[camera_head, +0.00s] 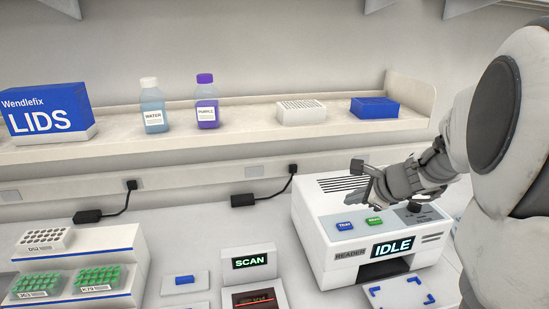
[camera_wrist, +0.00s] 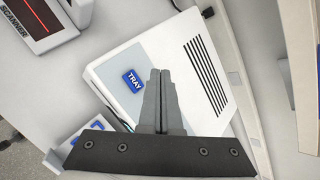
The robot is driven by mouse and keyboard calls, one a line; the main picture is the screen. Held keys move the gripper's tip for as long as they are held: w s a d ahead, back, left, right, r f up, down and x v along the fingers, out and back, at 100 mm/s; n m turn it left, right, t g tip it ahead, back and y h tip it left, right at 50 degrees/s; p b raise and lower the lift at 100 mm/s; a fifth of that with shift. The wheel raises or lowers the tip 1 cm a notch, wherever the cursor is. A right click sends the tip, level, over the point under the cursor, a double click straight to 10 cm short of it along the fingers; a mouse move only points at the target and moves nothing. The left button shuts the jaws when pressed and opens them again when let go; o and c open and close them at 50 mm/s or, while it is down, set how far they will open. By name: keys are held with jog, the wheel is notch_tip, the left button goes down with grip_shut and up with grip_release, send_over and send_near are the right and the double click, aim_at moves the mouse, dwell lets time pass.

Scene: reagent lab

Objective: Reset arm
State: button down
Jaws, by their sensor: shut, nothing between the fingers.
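My gripper (camera_head: 364,172) is above the top of the white reader (camera_head: 338,257) in the head view, with my arm coming in from the right. In the wrist view my gripper (camera_wrist: 160,73) has its two fingers together with nothing between them. The fingers are over the reader's top, beside the blue TRAY button (camera_wrist: 132,80). In the head view the TRAY button (camera_head: 345,226) and a green button (camera_head: 373,221) show on the reader's top. The reader's screen (camera_head: 391,249) says IDLE. I cannot tell the exact gap between fingers and reader.
A shelf (camera_head: 240,118) behind holds a LIDS box (camera_head: 45,112), a water bottle (camera_head: 152,106), a purple bottle (camera_head: 206,102), a white rack (camera_head: 301,112) and a blue box (camera_head: 374,107). A scanner (camera_head: 252,262) and tube racks (camera_head: 97,278) stand left of the reader.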

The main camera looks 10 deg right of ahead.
jog(key=s+a+r+n+g+y, duration=0.1)
jog(key=s+a+r+n, duration=0.1)
jog(key=s+a+n, duration=0.35)
jog(key=s+a+r+n+g, duration=0.1)
jog(key=s+a+r+n, duration=0.3)
jog(key=a, duration=0.3)
jog(key=s+a+n+h, duration=0.1)
jog(key=s+n, duration=0.6)
jog(key=s+a+f+n+g+h, duration=0.1)
jog(key=s+n+h, duration=0.1)
jog(key=s+n, duration=0.5)
jog(key=shift+s+f, duration=0.15)
jog(key=shift+f, duration=0.1)
jog(key=shift+a+n, duration=0.15)
jog(key=shift+n, duration=0.2)
